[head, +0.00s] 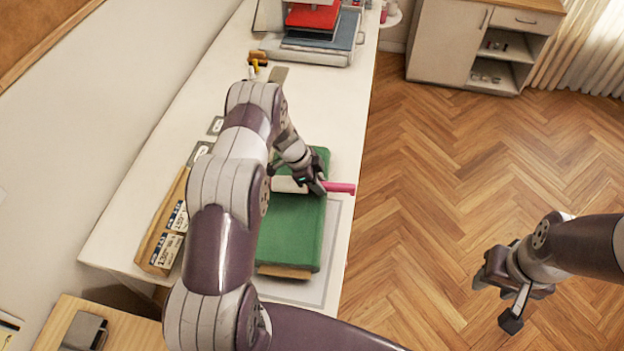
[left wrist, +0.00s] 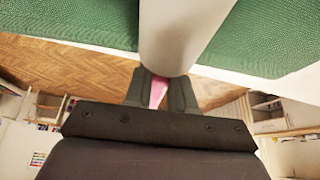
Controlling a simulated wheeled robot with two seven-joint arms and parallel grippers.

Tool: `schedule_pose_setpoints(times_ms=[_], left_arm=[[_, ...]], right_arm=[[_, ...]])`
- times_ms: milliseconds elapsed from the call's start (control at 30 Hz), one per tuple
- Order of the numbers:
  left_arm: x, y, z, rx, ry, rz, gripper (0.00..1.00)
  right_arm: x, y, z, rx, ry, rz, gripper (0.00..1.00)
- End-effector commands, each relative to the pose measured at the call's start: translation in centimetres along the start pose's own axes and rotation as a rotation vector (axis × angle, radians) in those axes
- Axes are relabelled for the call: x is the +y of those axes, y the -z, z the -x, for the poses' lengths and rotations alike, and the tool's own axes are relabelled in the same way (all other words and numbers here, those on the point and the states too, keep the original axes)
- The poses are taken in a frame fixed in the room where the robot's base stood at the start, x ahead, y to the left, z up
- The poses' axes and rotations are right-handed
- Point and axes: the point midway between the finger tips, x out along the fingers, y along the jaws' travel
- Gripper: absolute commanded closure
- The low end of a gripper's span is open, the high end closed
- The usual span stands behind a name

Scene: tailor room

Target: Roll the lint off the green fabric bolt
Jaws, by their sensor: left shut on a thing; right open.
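The green fabric bolt (head: 293,228) lies flat on the white table, partly hidden behind my left arm. It also fills the top of the left wrist view (left wrist: 70,22). The lint roller has a white roll (head: 288,184) and a pink handle (head: 340,187). My left gripper (head: 318,185) is shut on the pink handle, which shows between the fingers in the left wrist view (left wrist: 158,92). The white roll (left wrist: 180,35) lies over the green fabric; I cannot tell whether it touches. My right gripper (head: 492,297) is open and empty above the floor. No lint is clear to see.
The white table (head: 190,105) has folded cloths, one red (head: 312,16), at its far end. A long box with labels (head: 165,235) lies left of the bolt. A grey item (head: 84,331) sits on a wooden surface at lower left. The wooden floor on the right is clear up to the cabinet (head: 448,45).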

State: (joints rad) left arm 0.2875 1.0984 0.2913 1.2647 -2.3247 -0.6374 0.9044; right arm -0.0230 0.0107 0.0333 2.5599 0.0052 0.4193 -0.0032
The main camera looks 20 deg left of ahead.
Motion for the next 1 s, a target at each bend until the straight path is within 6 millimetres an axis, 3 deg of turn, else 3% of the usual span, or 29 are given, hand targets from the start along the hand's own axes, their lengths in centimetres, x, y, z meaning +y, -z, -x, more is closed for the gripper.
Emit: schedule_pose_setpoints(times_ms=[367,700,1000], left_arm=[[0.5,0.0,0.1,0.000,0.002,0.000,1.00],[3.1,0.0,0.0,0.000,-0.001,0.000,1.00],[3.5,-0.1,-0.2,-0.001,0.001,0.000,1.00]], right_arm=[[0.0,0.0,0.3,0.000,0.000,0.000,0.57],[0.0,0.2,1.6,0.000,0.000,0.000,0.57],[0.0,0.2,1.6,0.000,0.000,0.000,0.57]])
